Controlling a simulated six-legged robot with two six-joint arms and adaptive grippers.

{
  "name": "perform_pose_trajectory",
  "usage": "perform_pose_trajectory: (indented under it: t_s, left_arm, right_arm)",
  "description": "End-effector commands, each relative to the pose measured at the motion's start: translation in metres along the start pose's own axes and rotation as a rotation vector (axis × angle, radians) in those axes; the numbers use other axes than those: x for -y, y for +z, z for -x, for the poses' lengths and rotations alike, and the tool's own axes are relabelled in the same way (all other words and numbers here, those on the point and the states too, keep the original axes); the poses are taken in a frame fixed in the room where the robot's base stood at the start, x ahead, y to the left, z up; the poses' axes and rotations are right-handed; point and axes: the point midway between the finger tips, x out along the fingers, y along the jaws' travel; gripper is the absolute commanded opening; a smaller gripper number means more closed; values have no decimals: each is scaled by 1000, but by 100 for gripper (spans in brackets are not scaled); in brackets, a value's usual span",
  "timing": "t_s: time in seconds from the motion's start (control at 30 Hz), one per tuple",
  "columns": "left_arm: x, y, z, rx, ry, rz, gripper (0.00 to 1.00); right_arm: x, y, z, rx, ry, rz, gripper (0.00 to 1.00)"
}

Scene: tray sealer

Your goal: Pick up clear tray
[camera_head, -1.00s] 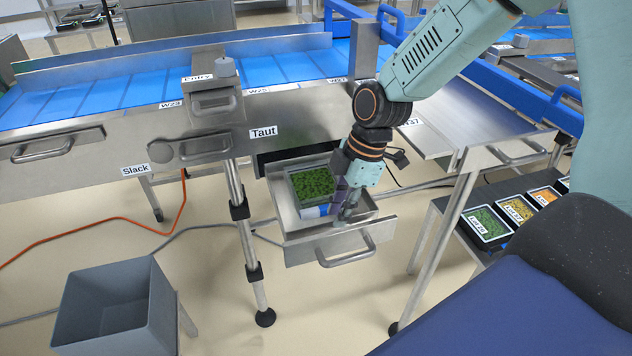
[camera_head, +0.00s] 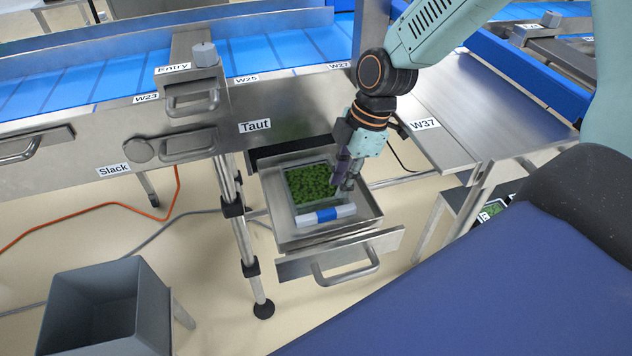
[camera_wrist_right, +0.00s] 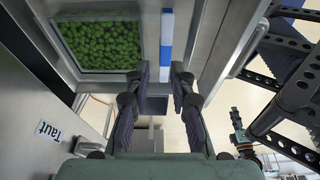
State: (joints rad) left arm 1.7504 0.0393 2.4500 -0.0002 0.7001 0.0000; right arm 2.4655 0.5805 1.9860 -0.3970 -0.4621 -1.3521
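A clear tray (camera_head: 291,194) filled with green pieces sits in the pulled-out metal drawer (camera_head: 372,216) under the machine. It also shows at the upper left of the right wrist view (camera_wrist_right: 59,52). A blue and white bar (camera_head: 328,214) lies along the tray's front side. My right gripper (camera_head: 346,182) reaches down over the drawer at the tray's right side. In the wrist view its fingers (camera_wrist_right: 160,80) are spread, with nothing gripped between them. I cannot tell whether a finger touches the tray. My left gripper is out of view.
The drawer's front and handle (camera_head: 345,271) stick out towards me. A support leg (camera_head: 243,245) stands left of the drawer. A grey bin (camera_head: 108,312) is on the floor at lower left. The conveyor (camera_head: 130,72) runs behind. A metal table (camera_head: 480,110) lies to the right.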

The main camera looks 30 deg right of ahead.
Motion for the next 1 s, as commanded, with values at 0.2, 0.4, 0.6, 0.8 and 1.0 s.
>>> perform_pose_trajectory:
  t_s: [0.2,0.4,0.6,0.8,1.0]
  left_arm:
    - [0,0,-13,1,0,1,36]
    - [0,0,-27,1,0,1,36]
    - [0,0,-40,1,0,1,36]
    - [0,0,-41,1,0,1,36]
    - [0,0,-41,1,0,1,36]
  right_arm:
    - [5,0,-25,3,-5,2,23]
    - [6,-1,-50,3,-5,2,23]
    - [5,-1,-72,2,-3,1,23]
    - [4,-1,-76,2,-1,1,23]
    - [3,-1,-75,1,-2,1,18]
